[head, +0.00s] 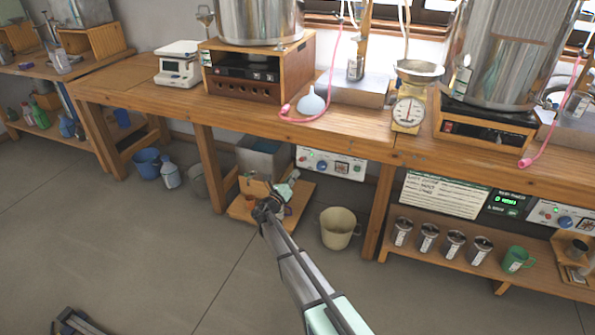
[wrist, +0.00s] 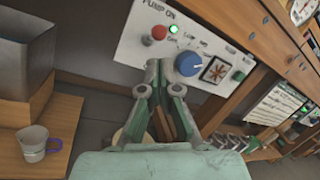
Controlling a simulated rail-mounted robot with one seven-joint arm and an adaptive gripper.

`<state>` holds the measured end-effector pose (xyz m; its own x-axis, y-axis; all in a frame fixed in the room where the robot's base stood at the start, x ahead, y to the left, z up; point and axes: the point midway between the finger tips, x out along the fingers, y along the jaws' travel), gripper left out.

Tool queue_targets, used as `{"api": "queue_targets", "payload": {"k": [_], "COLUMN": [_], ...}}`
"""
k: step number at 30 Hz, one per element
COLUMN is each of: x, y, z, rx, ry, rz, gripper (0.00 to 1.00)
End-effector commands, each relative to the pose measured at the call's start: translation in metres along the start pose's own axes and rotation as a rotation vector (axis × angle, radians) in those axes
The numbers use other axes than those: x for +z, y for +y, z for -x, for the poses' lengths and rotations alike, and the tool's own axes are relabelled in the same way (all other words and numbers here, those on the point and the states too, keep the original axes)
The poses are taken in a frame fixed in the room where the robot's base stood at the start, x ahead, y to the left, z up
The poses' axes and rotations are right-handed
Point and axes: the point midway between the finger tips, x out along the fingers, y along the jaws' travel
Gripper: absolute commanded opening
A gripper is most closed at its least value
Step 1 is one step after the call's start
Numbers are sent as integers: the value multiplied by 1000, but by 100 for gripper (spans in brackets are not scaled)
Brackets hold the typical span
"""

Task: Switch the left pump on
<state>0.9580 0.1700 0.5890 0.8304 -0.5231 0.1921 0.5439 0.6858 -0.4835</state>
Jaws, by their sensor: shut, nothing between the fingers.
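The left pump's white control panel (head: 330,164) is under the bench, and it fills the upper middle of the wrist view (wrist: 140,48). My gripper (wrist: 160,66) is shut and empty. Its fingertips overlap the panel's lower edge between the red button and the blue knob; I cannot tell whether they touch it.
A metal tank (wrist: 25,70) and a white mug (wrist: 34,142) stand left of my gripper on a wooden board. A cream bucket (head: 338,228) stands on the floor to the right. A bench leg (head: 379,210) rises beyond it. A second panel (head: 556,216) is at far right.

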Motion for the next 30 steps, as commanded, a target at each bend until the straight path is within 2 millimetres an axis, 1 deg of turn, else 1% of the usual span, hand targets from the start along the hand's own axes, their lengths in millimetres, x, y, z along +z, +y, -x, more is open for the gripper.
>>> {"api": "queue_targets", "payload": {"k": [1,3,6,9,24,28,30], "x": [1,2,2,2,3,3,-2], "y": [-4,-6,-8,-9,-8,-9,-10], "z": [10,20,30,36,37,36,37], "rx": [0,0,-2,-4,-4,-7,-14], "ry": [0,1,3,4,4,4,24], "rz": [1,1,2,2,-6,-69,-145], "gripper": [0,0,0,0,0,0,0]}}
